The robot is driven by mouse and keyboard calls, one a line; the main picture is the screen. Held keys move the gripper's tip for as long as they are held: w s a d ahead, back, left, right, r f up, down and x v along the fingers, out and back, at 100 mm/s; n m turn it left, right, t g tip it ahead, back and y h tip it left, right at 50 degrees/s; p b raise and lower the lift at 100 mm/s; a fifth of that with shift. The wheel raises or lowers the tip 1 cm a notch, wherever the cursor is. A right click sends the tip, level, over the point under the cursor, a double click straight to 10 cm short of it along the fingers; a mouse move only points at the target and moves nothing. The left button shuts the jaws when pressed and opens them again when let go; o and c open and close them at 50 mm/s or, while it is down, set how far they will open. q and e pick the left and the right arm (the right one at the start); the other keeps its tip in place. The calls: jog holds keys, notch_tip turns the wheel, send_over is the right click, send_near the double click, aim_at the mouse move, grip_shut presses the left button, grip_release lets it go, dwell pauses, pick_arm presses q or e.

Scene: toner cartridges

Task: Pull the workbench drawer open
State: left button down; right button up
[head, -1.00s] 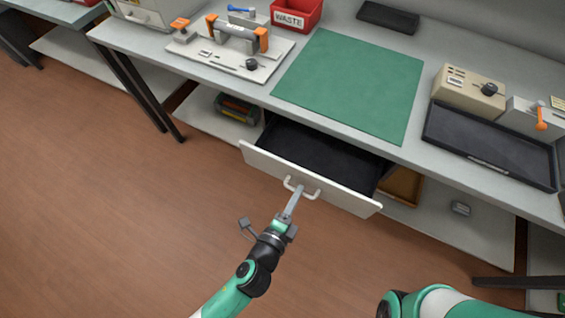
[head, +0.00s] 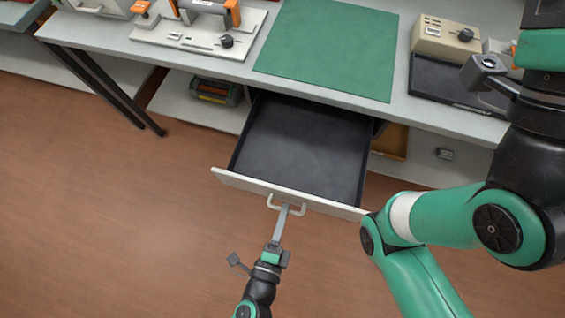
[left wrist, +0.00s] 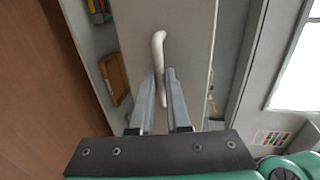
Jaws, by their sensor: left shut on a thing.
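The workbench drawer (head: 304,150) stands well out from under the bench, and its dark, empty inside shows in the head view. Its pale front panel (head: 240,182) carries a light bow handle (head: 271,203). My left gripper (head: 283,210) is shut on the handle, in front of the panel. In the left wrist view the two fingers (left wrist: 165,92) sit on either side of the cream handle (left wrist: 158,45). Of my right arm, the links show at the right of the head view; its gripper's fingertips are not clearly seen.
A green mat (head: 330,48) lies on the workbench (head: 225,68). A fixture (head: 200,28) stands left of it, and a beige box (head: 445,36) and a dark tray (head: 450,84) are on the right. A cartridge (head: 217,92) lies on the lower shelf. The floor before the drawer is clear.

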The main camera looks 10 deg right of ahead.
pick_arm(q)
jog(key=c, duration=0.9)
grip_release()
jog(key=p+v, duration=0.5)
jog(key=v, duration=0.6)
jog(key=shift+s+a+p, duration=0.2)
jog(key=shift+s+p, duration=0.05)
jog(key=shift+p, duration=0.05)
